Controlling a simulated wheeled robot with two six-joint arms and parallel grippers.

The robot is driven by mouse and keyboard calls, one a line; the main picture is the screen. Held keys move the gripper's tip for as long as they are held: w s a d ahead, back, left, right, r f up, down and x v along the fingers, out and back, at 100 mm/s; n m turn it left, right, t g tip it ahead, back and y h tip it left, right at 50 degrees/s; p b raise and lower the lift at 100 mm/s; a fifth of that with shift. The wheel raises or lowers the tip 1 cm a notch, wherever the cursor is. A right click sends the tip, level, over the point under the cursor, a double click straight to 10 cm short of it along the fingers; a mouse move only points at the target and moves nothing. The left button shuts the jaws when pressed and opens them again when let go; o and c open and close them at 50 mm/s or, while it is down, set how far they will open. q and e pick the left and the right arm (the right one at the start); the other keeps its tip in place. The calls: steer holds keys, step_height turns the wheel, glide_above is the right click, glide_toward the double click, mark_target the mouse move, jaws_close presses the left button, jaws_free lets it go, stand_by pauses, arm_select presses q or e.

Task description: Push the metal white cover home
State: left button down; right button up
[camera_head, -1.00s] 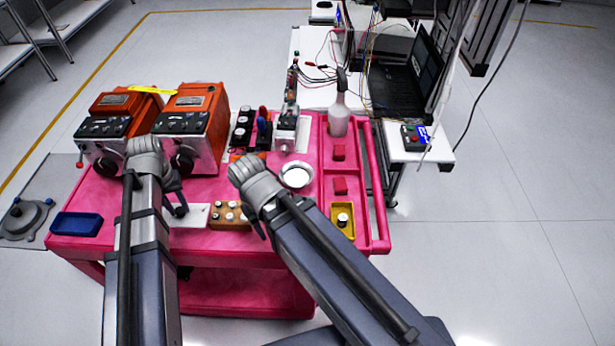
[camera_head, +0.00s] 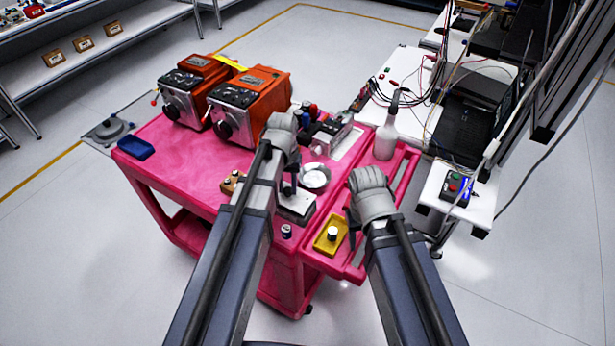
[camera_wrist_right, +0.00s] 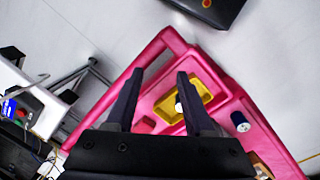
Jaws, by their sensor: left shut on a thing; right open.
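My left gripper (camera_head: 289,187) is over a small white block (camera_head: 297,203) on the pink cart; its jaws are shut on a small part, mostly hidden by the hand. I cannot make out for certain which piece is the metal white cover. A dark cylinder with a pale top (camera_head: 286,231) stands near the cart's front edge; it also shows in the right wrist view (camera_wrist_right: 240,121). A similar small piece (camera_head: 332,233) stands in the yellow tray (camera_head: 319,246). My right gripper (camera_head: 350,218) is open and empty beside that tray, its two fingers apart in the wrist view (camera_wrist_right: 160,72).
A round white dish (camera_head: 316,177) lies behind the white block. A wooden block (camera_head: 232,182) is partly hidden by my left arm. A spray bottle (camera_head: 386,137), orange machines (camera_head: 258,92) and a blue tray (camera_head: 135,148) stand on the pink cart (camera_head: 190,165).

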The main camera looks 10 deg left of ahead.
mark_target(289, 190)
arm_select(q)
steer(key=shift+d+r, duration=0.2)
steer(key=shift+r, duration=0.05)
arm_select(e)
steer(key=shift+o, duration=0.7)
steer(key=shift+d+r, duration=0.2)
steer(key=shift+r, duration=0.05)
arm_select(q)
step_height(289, 190, up, 5)
steer(key=p, duration=0.5)
steer(key=shift+r+p, duration=0.1)
steer(key=shift+p, duration=0.25)
arm_select(e)
steer(key=o, duration=0.5)
step_height(289, 190, up, 5)
steer(key=shift+r, duration=0.1)
arm_select(q)
steer(key=shift+r+p, duration=0.35)
steer(key=shift+f+b, duration=3.65)
steer(key=shift+f, duration=0.05)
arm_select(e)
steer(key=shift+o, duration=0.2)
step_height(289, 190, down, 7)
steer(key=shift+r, duration=0.2)
arm_select(q)
steer(key=shift+f+b, duration=0.5)
steer(key=shift+b, duration=0.05)
arm_select(e)
steer(key=shift+f, duration=0.55)
